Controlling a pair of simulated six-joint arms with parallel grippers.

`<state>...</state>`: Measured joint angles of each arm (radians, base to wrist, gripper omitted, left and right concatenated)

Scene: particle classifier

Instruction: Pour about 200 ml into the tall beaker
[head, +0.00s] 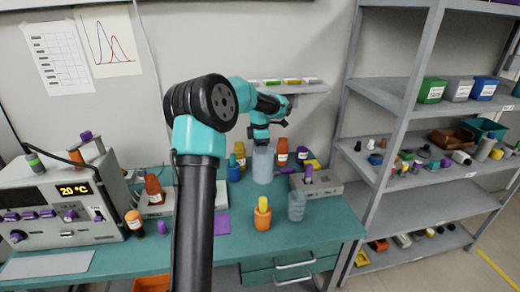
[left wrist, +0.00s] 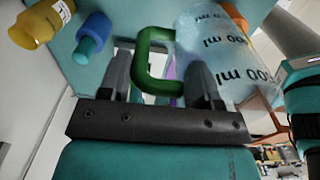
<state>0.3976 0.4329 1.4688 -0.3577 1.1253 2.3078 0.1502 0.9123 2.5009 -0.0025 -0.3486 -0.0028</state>
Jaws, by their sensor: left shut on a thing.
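My left gripper (head: 266,134) is at the top of a clear vessel (head: 263,166) at the back middle of the teal bench. In the left wrist view my gripper's fingers (left wrist: 160,75) are shut on the green handle (left wrist: 150,60) of a clear measuring jug (left wrist: 222,50) with black ml markings. The vessel under the gripper in the head view appears to be this jug; its handle is hidden there. Another clear vessel, apparently the tall beaker (head: 297,206), stands upright at the front right, apart from the gripper. Liquid levels cannot be read. My right gripper is not in view.
An orange bottle with a yellow cap (head: 262,215) stands left of the beaker. A grey device (head: 325,190) is behind it. More bottles, including a yellow one (left wrist: 40,24) and a blue one (left wrist: 94,36), are near the jug. A control box (head: 60,205) fills the left.

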